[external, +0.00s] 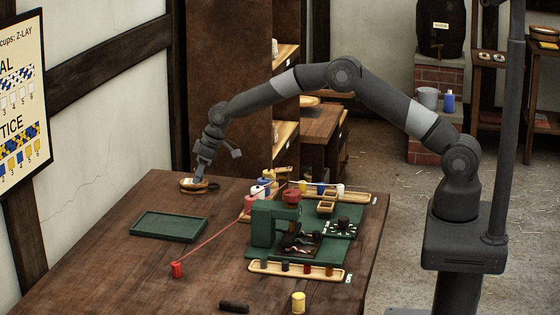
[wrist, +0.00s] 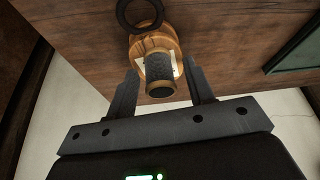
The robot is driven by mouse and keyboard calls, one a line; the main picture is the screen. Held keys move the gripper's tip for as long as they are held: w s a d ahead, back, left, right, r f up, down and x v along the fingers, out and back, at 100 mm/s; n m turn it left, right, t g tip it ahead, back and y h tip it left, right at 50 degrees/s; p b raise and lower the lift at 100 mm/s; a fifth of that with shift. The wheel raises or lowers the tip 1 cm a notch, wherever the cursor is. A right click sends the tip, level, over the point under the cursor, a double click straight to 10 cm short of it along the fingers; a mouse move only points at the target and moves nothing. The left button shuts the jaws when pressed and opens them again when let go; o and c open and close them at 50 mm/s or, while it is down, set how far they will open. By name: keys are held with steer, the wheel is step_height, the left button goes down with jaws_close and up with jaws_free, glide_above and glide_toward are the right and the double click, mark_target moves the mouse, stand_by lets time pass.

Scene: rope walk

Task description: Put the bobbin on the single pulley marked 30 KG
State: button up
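The bobbin (wrist: 160,73), a dark-wound spool with brown ends, stands at the wooden pulley block (wrist: 143,46) in the wrist view and covers part of it. A pale label shows beside the bobbin, but I cannot read its mark. In the external view the wooden block (external: 189,185) lies at the table's far left end. My gripper (wrist: 161,66) has one finger on each side of the bobbin, with a narrow gap showing on both sides. In the external view my gripper (external: 204,181) is low over the block, and the bobbin is hard to make out there.
A black ring (wrist: 140,13) lies beside the block. A green tray (external: 168,227) is nearby on the table. A red rope (external: 215,239) runs from a red peg (external: 176,270) towards the green machine (external: 265,225). Coloured spools stand on wooden racks (external: 296,269).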

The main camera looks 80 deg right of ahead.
steer(key=s+a+f+v, duration=0.1)
steer(key=s+v, duration=0.1)
steer(key=v, duration=1)
steer(key=s+a+v, duration=0.1)
steer(key=s+v, duration=0.1)
steer(key=v, duration=1)
steer(key=s+a+r, duration=0.1)
steer(key=s+r, duration=0.3)
steer(key=s, duration=0.3)
steer(key=s+r, duration=0.4)
steer(key=s, duration=0.4)
steer(key=s+f+m, duration=0.1)
steer(key=s+f, duration=0.1)
steer(key=s, duration=1.2)
steer(key=s+f+m+t, duration=0.1)
steer(key=s, duration=1.4)
steer(key=shift+a+f+h, duration=0.15)
steer(key=shift+f+h, duration=0.25)
